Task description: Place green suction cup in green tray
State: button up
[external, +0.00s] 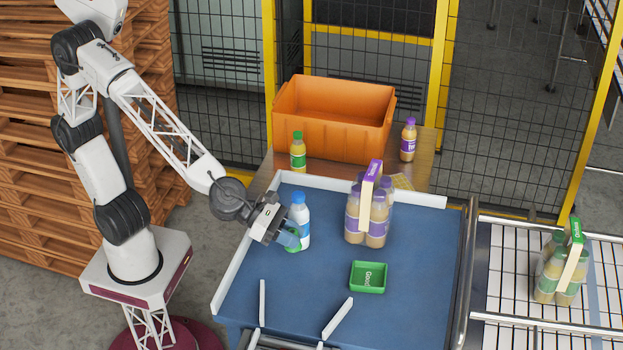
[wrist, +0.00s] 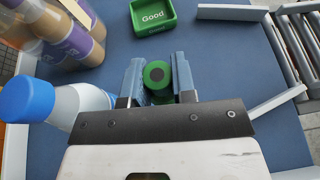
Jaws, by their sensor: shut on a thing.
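The green suction cup (wrist: 157,76) is between the two fingers of my gripper (wrist: 158,82) in the wrist view. My gripper is shut on it. In the external view my gripper (external: 291,240) is low over the blue table, with the green cup (external: 293,248) partly hidden by the fingers. The green tray (external: 368,277), marked "Good", lies on the blue table to the right of my gripper. It looks empty and also shows at the top of the wrist view (wrist: 153,30).
A blue-capped bottle (external: 301,221) stands close beside my gripper. A purple-labelled bottle pack (external: 369,209) stands behind the tray. White guide bars (external: 338,318) are at the table's front. An orange crate (external: 333,118) is at the back. The table between gripper and tray looks clear.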

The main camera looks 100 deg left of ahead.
jog(key=w+r+n+y, duration=0.2)
jog(key=w, duration=1.6)
jog(key=shift+w+a+r+y, duration=0.3)
jog(key=shift+w+a+r, duration=0.05)
jog(key=shift+w+a, duration=0.1)
jog(key=shift+f, duration=0.15)
send_over(368, 279)
jog(key=shift+f, duration=2.8)
jog(key=shift+f, duration=2.05)
jog(key=shift+f, duration=0.15)
